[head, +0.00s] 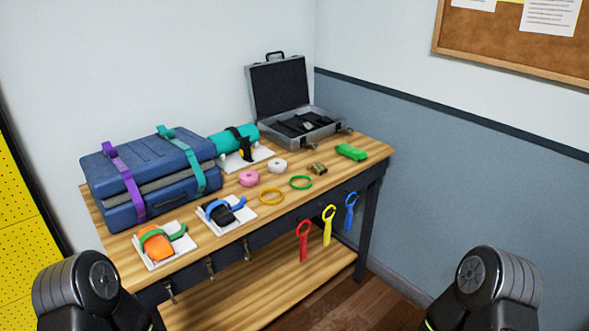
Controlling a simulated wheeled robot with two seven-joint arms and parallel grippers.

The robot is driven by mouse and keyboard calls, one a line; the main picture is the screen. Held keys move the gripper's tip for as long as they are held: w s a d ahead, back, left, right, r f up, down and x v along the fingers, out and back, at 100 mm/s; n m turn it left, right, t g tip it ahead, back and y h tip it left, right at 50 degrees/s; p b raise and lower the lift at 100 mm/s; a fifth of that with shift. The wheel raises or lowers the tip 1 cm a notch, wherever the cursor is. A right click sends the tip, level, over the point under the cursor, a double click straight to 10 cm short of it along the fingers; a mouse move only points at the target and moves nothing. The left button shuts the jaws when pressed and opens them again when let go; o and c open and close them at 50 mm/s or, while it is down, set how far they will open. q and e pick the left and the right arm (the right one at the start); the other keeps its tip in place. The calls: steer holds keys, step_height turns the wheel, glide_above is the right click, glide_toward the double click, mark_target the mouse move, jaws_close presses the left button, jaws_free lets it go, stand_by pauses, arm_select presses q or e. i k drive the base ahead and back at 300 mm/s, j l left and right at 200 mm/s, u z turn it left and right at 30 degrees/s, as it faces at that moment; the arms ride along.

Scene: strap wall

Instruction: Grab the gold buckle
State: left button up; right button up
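A small gold-brown block-like item, which looks like the gold buckle (318,168), lies on the wooden tabletop (225,187) towards its right end. It sits between the green ring (300,182) and a bright green item (351,152), apart from both. Its fine shape is too small to make out. Only dark, rounded parts of my two arms show at the bottom left and bottom right corners, well short of the buckle. Neither gripper's fingers can be seen.
A blue strapped suitcase (150,167) fills the table's left end. An open silver case (305,140) stands behind the buckle. Pink (249,178) and white (277,166) rolls and a yellow ring (271,197) lie nearby. Red, yellow and blue tools hang along the front edge.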

mark_target(319, 169)
steer(key=i+l+u, duration=0.1)
steer(key=u, duration=0.35)
steer(key=l+u, duration=0.2)
steer(key=u, duration=0.25)
steer(key=i+l+u, duration=0.1)
steer(key=l+u, duration=0.15)
steer(key=u, duration=0.15)
steer(key=l+u, duration=0.15)
steer(key=u, duration=0.3)
steer(key=l+u, duration=0.1)
steer(key=l, duration=0.3)
steer(key=k+l+u, duration=0.15)
steer(key=l, duration=0.3)
steer(key=l+u, duration=0.1)
steer(key=l, duration=0.3)
steer(key=k+l+u, duration=0.1)
steer(key=l, duration=0.3)
steer(key=k+l+u, duration=0.15)
steer(key=l, duration=0.25)
steer(key=k+l+u, duration=0.1)
steer(key=l, duration=0.3)
steer(key=k+l+u, duration=0.1)
steer(key=l, duration=0.25)
steer(key=k+l, duration=0.1)
steer(key=l, duration=0.15)
steer(key=k+l, duration=0.1)
steer(key=l, duration=0.15)
